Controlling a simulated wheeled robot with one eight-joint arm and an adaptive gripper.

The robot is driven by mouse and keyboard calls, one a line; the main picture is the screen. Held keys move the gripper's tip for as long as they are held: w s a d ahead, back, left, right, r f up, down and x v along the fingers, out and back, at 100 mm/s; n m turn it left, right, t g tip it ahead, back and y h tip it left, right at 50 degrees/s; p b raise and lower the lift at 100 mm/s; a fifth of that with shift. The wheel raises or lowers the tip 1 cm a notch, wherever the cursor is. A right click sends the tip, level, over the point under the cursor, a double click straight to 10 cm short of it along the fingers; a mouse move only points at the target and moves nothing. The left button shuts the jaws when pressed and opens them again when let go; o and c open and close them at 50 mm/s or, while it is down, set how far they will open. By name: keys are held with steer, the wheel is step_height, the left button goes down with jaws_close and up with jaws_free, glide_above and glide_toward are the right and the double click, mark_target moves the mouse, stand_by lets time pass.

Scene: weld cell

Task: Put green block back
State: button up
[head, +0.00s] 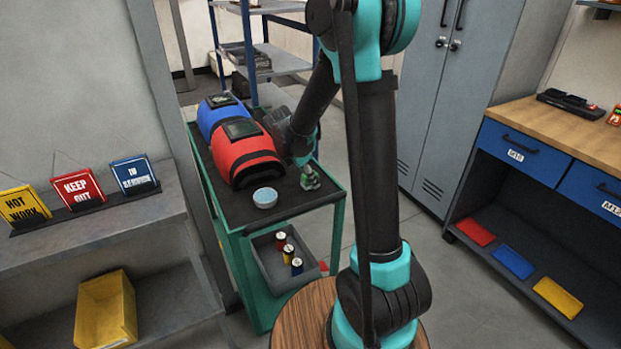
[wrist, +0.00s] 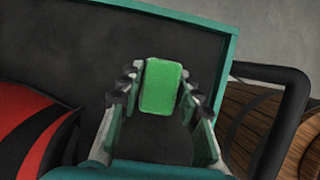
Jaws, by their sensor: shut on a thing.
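The green block (wrist: 161,86) is between the fingers of my gripper (wrist: 160,92) in the wrist view, near the fingertips. My gripper is shut on it. In the head view my gripper (head: 308,180) is over the right side of the green cart's dark top (head: 232,213), and only a little green shows at its fingers. I cannot tell whether the block touches the cart top.
A red welding helmet (head: 247,157) and a blue one (head: 222,108) stand on the cart left of my gripper. A light blue bowl (head: 265,197) sits near the front. The lower shelf tray (head: 262,262) holds several small spools. A workbench (head: 560,130) stands right.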

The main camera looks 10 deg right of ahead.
steer(key=o, duration=1.1)
steer(key=shift+f, duration=0.1)
steer(key=v, duration=1.2)
